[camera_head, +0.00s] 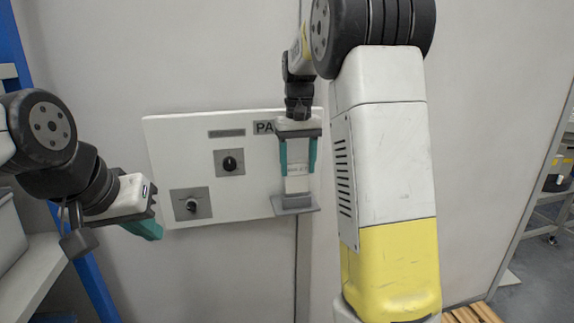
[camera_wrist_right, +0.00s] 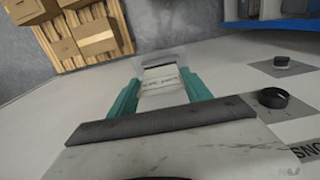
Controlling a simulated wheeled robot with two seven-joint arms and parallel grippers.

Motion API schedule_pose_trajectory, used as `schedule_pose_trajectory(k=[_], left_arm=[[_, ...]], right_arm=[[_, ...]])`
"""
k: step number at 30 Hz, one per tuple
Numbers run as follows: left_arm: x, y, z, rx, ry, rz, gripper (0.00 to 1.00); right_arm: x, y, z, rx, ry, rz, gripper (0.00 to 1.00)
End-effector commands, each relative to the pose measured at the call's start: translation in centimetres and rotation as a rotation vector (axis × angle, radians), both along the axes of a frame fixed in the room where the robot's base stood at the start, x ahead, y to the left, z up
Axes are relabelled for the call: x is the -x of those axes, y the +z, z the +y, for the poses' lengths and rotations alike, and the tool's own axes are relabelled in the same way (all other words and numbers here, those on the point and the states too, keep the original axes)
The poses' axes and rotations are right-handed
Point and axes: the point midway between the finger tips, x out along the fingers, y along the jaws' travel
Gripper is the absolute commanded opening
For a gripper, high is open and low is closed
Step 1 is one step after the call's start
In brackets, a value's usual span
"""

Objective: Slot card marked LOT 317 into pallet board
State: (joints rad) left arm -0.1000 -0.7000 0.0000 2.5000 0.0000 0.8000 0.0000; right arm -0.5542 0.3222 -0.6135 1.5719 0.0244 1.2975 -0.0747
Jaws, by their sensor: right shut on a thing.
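The pallet board (camera_head: 250,195) is a white panel on the wall, with "PA" visible at its top. A white card (camera_head: 297,184) is held upright between the teal fingers of my right gripper (camera_head: 298,160), in front of the board's right part. The card's lower end is at a grey holder (camera_head: 295,206) on the board; I cannot tell how deep it sits. The right wrist view shows the card (camera_wrist_right: 160,84) between the fingers, with the grey holder (camera_wrist_right: 160,58) past it. Its print is too small to read. My left gripper (camera_head: 145,229) is left of the board, apart from it, its opening unclear.
Two black knobs on grey plates, an upper one (camera_head: 230,163) and a lower one (camera_head: 192,205), are on the board left of the card. A shelf (camera_head: 35,270) with a blue post stands at the left. Cardboard boxes (camera_wrist_right: 90,35) lie on a wooden pallet (camera_wrist_right: 120,15).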

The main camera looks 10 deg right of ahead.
Motion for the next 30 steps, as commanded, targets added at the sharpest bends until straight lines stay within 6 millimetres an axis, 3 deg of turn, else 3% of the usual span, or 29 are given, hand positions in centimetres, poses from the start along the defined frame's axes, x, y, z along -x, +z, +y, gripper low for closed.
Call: schedule_pose_trajectory(k=[30], left_arm=[[0.0,0.0,0.0,0.0,0.0,0.0,0.0]], right_arm=[[0.0,-1.8,0.0,0.0,-0.001,0.0,0.2]])
